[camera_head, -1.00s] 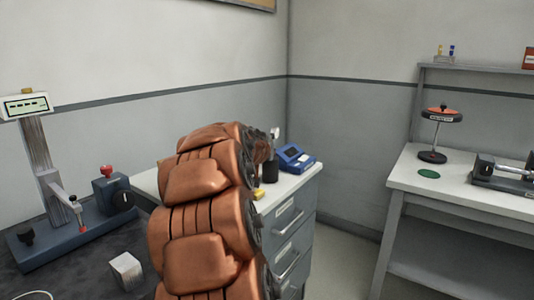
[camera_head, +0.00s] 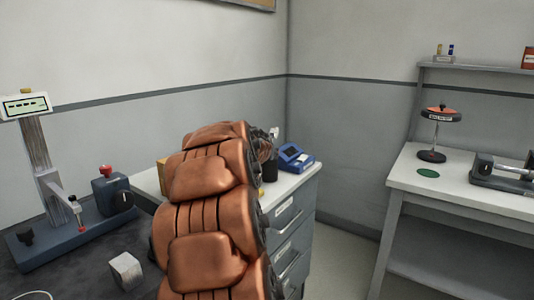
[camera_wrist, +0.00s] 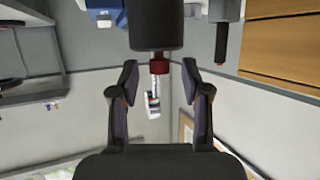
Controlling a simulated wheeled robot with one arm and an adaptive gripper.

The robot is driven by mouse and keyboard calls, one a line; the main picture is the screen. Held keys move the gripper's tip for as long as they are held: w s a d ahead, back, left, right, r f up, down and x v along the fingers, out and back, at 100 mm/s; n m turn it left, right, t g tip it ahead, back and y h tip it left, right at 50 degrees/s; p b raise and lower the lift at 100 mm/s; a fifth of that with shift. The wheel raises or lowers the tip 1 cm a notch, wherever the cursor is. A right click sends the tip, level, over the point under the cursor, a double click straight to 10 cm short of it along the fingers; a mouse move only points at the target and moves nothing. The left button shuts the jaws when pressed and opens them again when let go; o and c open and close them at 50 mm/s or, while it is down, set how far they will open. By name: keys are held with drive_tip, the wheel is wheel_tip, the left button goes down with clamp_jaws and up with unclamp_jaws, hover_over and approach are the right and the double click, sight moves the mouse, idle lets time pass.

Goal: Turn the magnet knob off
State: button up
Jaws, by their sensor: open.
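My gripper (camera_wrist: 158,82) is open in the wrist view, which shows the room upside down. Between its fingers, in the picture, is a thin upright with a red collar (camera_wrist: 159,66) and a white top piece (camera_wrist: 152,104), rising from a black cylinder (camera_wrist: 156,24). Nothing is visibly gripped. In the head view the black cylinder (camera_head: 270,170) stands on the white cabinet, and my copper-coloured arm hides most of the gripper beside it. I cannot tell which part is the magnet knob.
A blue device (camera_head: 295,157) sits right of the cylinder on the cabinet (camera_head: 308,182). A wooden box (camera_head: 162,175) shows left of my arm, and a metal cube (camera_head: 126,271) lies on the dark bench. A white table (camera_head: 410,178) stands right, beyond open floor.

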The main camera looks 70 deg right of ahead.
drive_tip(key=shift+a, duration=0.1)
drive_tip(key=v, duration=1.2)
idle(0.9)
